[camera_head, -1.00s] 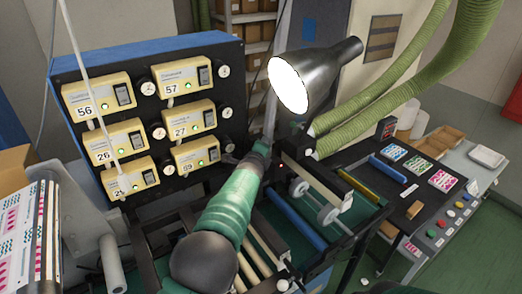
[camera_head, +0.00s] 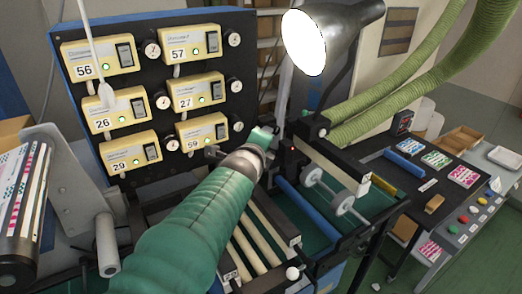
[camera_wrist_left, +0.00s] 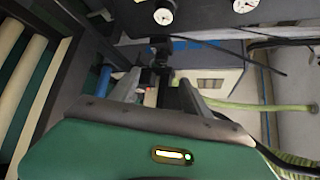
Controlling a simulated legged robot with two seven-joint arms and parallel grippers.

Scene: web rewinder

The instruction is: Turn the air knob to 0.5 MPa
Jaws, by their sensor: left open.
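A dark panel (camera_head: 128,75) carries yellow control boxes with round white gauges beside them. One gauge (camera_head: 221,132) is at its lower right, and a gauge (camera_wrist_left: 163,16) also shows at the top of the left wrist view. I cannot tell which part is the air knob, and no pressure value is legible. My left gripper (camera_head: 238,143) is in front of the panel's lower right corner, right of the lowest boxes. In the left wrist view its open fingers (camera_wrist_left: 158,88) point towards a small dark fitting (camera_wrist_left: 160,50); contact cannot be made out. My right gripper is not in view.
A lamp (camera_head: 330,40) hangs above and right of my gripper. Green hoses (camera_head: 395,100) run behind it. A roller frame (camera_head: 262,238) lies below my arm. A small dark unit with a red light (camera_head: 292,148) stands to the right. A printed roll (camera_head: 25,215) is at left.

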